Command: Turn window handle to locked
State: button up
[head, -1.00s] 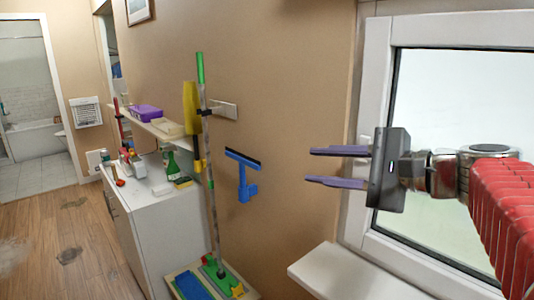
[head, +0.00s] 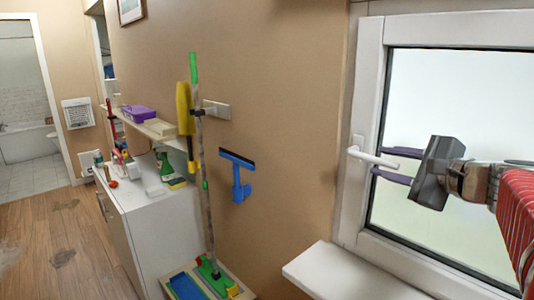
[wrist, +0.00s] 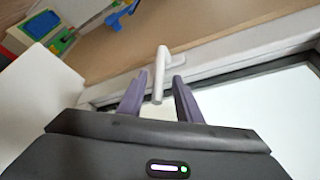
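The white window handle (head: 360,154) sits on the left side of the window frame, its lever pointing right and nearly level. My gripper (head: 377,161) is in front of the window, with one purple finger above the lever and one below. In the wrist view, the handle (wrist: 161,62) runs down between the two fingers (wrist: 159,76), its free end reaching in between them. Gaps show on both sides of the lever, so the gripper is open and not clamped on it.
A white windowsill (head: 335,272) juts out below the window. To the left, a blue squeegee (head: 239,172) hangs on the wall, beside a standing mop (head: 207,215) and a white cabinet (head: 160,225). The wall between squeegee and window is clear.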

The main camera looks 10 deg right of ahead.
jog(key=shift+w+a+f, duration=0.15)
jog(key=shift+w, duration=0.55)
jog(key=shift+c, duration=0.3)
grip_shut()
